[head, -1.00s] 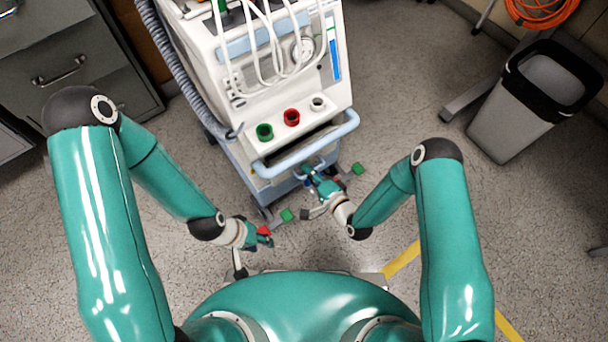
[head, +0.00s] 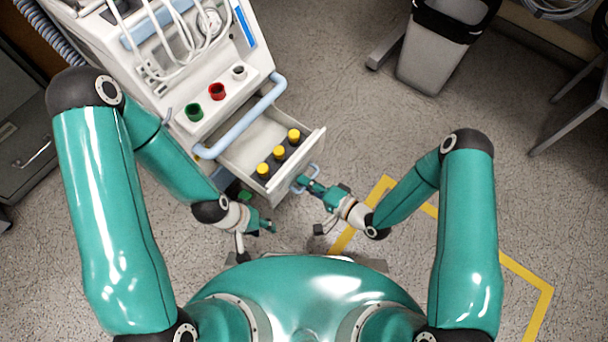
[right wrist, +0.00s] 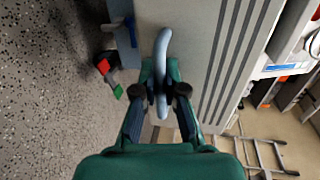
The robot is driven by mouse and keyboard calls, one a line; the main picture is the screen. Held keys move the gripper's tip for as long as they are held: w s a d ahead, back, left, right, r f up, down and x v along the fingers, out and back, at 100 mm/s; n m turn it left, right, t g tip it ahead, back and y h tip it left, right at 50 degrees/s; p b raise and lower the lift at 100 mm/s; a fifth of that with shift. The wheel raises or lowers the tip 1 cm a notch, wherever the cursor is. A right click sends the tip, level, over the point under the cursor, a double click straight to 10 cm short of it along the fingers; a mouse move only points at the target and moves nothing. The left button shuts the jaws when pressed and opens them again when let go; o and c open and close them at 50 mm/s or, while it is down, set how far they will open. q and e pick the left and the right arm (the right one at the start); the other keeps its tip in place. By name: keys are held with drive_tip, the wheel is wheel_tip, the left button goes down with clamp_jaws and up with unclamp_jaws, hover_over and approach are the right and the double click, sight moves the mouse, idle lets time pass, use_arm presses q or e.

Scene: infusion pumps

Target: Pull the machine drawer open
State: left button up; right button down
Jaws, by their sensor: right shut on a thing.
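The white machine (head: 150,60) stands at the upper left in the head view. Its drawer (head: 303,158) is pulled out below the blue bar and holds several yellow-capped vials (head: 278,153). My right gripper (head: 304,183) is at the drawer's front face, shut on the light blue drawer handle (right wrist: 163,75). In the right wrist view the handle passes between my two fingers (right wrist: 161,88). My left gripper (head: 268,226) is below the machine, apart from the drawer and empty; its finger gap is too small to tell.
A light blue bar (head: 243,117) crosses above the drawer. Green, red and white round ports (head: 217,91) sit on the machine's ledge. A grey bin (head: 432,60) stands at the upper right. Yellow tape (head: 525,270) marks the floor on the right. Open floor lies between bin and drawer.

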drive_tip(key=shift+w+d+f, duration=0.15)
drive_tip(key=shift+d, duration=0.25)
drive_tip(key=c, duration=1.2)
unclamp_jaws()
drive_tip(key=shift+a, duration=0.1)
drive_tip(key=v, duration=1.2)
